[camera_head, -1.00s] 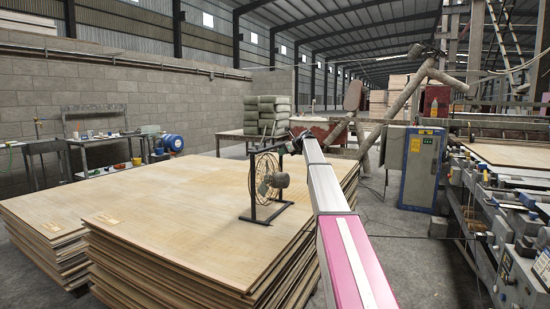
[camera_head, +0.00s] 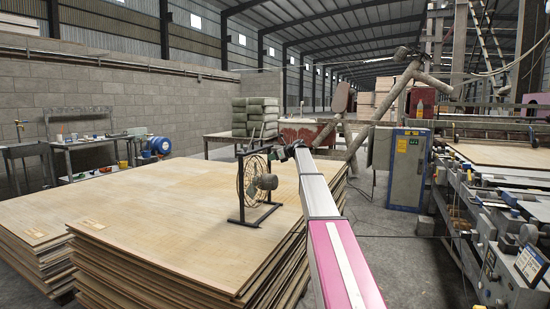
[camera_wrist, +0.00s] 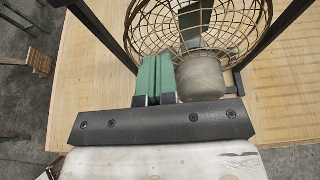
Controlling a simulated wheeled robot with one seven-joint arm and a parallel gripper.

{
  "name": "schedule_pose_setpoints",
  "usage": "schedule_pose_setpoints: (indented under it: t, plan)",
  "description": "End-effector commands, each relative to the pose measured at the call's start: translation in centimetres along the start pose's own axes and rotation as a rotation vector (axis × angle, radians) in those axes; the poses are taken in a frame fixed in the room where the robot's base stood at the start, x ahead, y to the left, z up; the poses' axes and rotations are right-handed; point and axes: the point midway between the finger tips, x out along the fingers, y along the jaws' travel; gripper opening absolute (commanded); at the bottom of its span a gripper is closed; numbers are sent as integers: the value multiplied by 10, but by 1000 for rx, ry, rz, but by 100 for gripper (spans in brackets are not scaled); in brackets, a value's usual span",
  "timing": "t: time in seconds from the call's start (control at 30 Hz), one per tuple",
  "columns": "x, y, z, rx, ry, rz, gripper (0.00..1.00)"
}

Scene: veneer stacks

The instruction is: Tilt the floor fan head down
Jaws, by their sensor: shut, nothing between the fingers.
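The floor fan (camera_head: 254,181) stands on a veneer stack, with a round wire cage in a dark upright frame. In the wrist view its cage (camera_wrist: 155,28) fills the top, and the grey motor housing (camera_wrist: 201,80) is below it at the back of the head. My gripper (camera_wrist: 158,72) is shut and empty, its green fingers side by side just left of the housing and close to the cage. I cannot tell whether they touch it. In the head view my gripper (camera_head: 277,153) is beside the upper part of the fan frame, partly hidden by my arm.
The veneer stack (camera_head: 150,210) has a wide clear top left of the fan. A grey-blue cabinet (camera_head: 407,168) and machinery (camera_head: 490,220) stand to the right. Green bundles (camera_head: 254,117) and a workbench (camera_head: 90,150) are farther back. Grey floor is open right of the stack.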

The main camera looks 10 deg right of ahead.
Motion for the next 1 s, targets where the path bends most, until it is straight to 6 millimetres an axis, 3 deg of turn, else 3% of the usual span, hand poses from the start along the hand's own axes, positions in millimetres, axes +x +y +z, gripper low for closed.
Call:
schedule_pose_setpoints:
  t: [0.3, 0.5, 1.0]
  plan:
    - [62, -1, 0, 0, 1, 1, 0]
    - [85, 0, 9, 0, 0, 1, 0]
    - [94, 0, 12, 0, 0, 0, 0]
